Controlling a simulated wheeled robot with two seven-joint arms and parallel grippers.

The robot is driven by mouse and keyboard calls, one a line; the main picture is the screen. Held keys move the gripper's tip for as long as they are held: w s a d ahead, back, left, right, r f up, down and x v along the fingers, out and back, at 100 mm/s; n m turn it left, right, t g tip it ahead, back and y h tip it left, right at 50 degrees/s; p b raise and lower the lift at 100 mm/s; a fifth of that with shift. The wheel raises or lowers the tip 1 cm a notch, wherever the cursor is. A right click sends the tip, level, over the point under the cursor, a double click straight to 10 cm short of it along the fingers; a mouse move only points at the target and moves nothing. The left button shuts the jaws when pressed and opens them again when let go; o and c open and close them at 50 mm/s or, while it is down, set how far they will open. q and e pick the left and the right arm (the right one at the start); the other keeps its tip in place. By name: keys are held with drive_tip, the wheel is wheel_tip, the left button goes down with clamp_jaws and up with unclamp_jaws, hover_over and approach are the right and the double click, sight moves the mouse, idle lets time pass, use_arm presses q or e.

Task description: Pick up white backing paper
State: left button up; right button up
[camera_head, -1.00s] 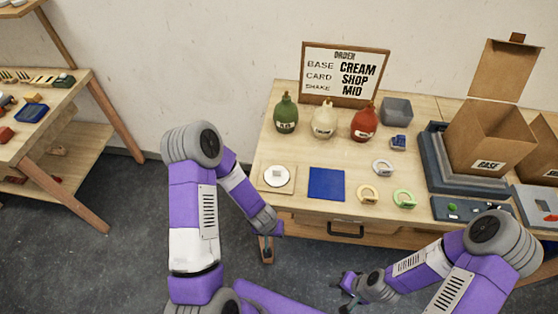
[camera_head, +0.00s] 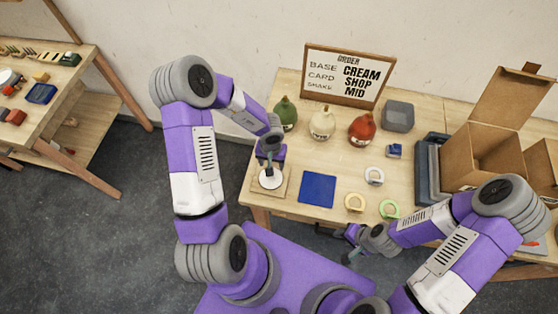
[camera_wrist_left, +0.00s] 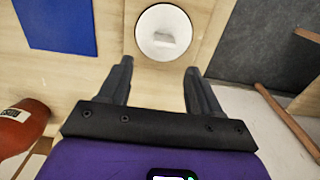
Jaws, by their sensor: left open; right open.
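A white round disc (camera_head: 272,182) lies on a small wooden board at the left front of the table. In the left wrist view the disc (camera_wrist_left: 165,15) carries a small pale piece (camera_wrist_left: 162,39) near its middle; I cannot tell which of these is the backing paper. My left gripper (camera_head: 268,168) is over the disc's far part, open, hiding some of it. In the left wrist view its two fingers (camera_wrist_left: 158,72) are apart with nothing between them. My right gripper (camera_head: 346,252) is open, low by the table's front edge.
A blue square mat (camera_head: 317,190) lies right of the board. Green (camera_head: 285,113), white (camera_head: 321,123) and red (camera_head: 362,128) bottles stand behind, before an order sign (camera_head: 347,76). Rings lie at the front right. An open cardboard box (camera_head: 480,160) stands at the right.

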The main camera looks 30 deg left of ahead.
use_arm(q)
drive_tip(key=f+b, duration=0.1)
drive_tip(key=f, duration=0.1)
drive_tip(key=s+f+b, duration=0.1)
drive_tip(key=f, duration=0.1)
drive_tip(key=f+b, duration=0.1)
drive_tip(key=f, duration=0.1)
drive_tip(key=shift+s+f, duration=0.15)
drive_tip(key=shift+s, duration=0.15)
drive_tip(key=shift+f+b, duration=0.3)
drive_tip(key=shift+f, duration=0.2)
use_arm(e)
drive_tip(key=f, duration=0.1)
drive_tip(key=s+f, duration=0.1)
drive_tip(key=f, duration=0.1)
drive_tip(key=shift+f, duration=0.15)
use_arm(q)
drive_tip(key=shift+r, duration=0.1)
drive_tip(key=shift+c, duration=0.5)
use_arm(e)
drive_tip(key=shift+w, duration=0.1)
use_arm(q)
drive_tip(key=c, duration=1)
